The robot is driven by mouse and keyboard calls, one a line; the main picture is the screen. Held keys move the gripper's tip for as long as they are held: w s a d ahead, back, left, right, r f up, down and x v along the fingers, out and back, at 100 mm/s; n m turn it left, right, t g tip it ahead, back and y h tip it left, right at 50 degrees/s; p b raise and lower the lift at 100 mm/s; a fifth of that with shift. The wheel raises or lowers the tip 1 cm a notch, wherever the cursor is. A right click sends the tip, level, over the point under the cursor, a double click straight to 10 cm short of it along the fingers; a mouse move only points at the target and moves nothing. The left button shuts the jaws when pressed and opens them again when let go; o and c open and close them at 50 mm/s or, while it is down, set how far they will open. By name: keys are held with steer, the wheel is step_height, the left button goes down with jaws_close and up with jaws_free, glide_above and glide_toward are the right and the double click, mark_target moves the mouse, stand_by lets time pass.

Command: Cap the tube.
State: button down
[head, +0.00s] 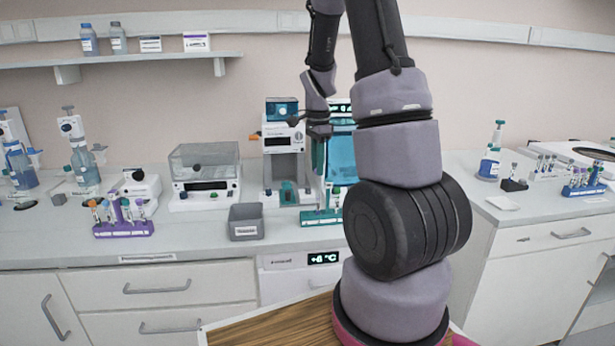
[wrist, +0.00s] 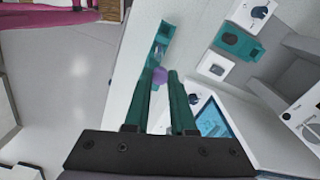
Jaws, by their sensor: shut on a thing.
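My gripper (wrist: 162,78) has teal fingers and is shut on a small round purple thing (wrist: 160,76), which looks like a cap. In the head view my gripper (head: 318,178) points down above the counter, in front of the white and teal machines, over a teal rack (head: 322,217). The thing between the fingers is too small to make out there. In the wrist view a teal piece (wrist: 163,33) that looks like the rack lies beyond the fingertips. I cannot make out the tube to be capped, or whether the purple thing touches anything.
A purple rack (head: 123,229) with several tubes stands on the counter at left. A grey open bin (head: 245,230) stands left of the teal rack. A clear-lidded machine (head: 204,178) is behind the bin. Another rack of tubes (head: 584,189) is at far right.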

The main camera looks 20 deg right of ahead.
mark_target(318, 194)
steer(key=shift+s+d+r+m, duration=0.1)
steer(key=shift+d+m, duration=0.05)
steer(key=shift+m, duration=0.15)
steer(key=shift+f, duration=2.75)
steer(key=shift+f, duration=0.65)
stand_by(0.3)
steer(key=c, duration=0.7)
jaws_free()
